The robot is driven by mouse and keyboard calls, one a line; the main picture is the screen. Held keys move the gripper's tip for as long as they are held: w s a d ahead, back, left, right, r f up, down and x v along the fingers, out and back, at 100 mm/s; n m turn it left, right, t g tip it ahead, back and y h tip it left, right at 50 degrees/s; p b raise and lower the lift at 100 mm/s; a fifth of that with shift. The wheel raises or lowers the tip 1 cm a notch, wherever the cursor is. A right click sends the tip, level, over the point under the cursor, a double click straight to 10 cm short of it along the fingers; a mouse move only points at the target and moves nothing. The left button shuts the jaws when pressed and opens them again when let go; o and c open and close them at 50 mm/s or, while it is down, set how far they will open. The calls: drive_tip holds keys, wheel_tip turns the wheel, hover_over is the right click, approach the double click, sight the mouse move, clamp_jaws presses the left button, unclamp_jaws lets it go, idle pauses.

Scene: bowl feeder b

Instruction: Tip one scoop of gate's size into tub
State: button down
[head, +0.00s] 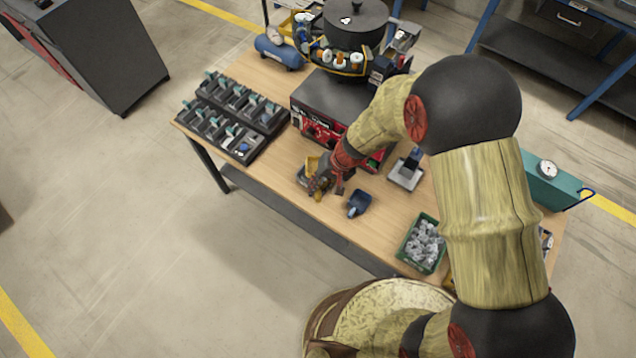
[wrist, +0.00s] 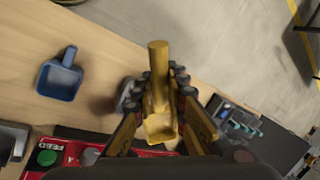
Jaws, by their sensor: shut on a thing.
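My gripper (head: 325,182) is shut on a yellow scoop (wrist: 158,70) above the front of the bench. In the wrist view the scoop's handle points away and its pan lies between the fingers; I make out no parts in the pan, but the picture is small. A blue scoop (head: 359,204) lies on the bench to the right of my gripper in the head view; it also shows in the wrist view (wrist: 60,80). A green tub (head: 424,244) full of grey metal parts stands farther right. I cannot make out the gate or its size.
The bowl feeder (head: 354,28) stands on a dark control box (head: 325,100) behind my gripper. Black trays (head: 233,115) with several compartments lie at the left. A small grey stand (head: 406,170) is right of the box. Bare bench lies around the blue scoop.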

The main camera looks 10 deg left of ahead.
drive_tip(key=shift+a+r+t+h+p, duration=0.3)
drive_tip(key=shift+r+h+p, duration=0.55)
drive_tip(key=shift+p, duration=3.2)
drive_tip(key=shift+f+h+p, duration=0.25)
drive_tip(key=shift+p, duration=0.2)
drive_tip(key=shift+f, duration=0.1)
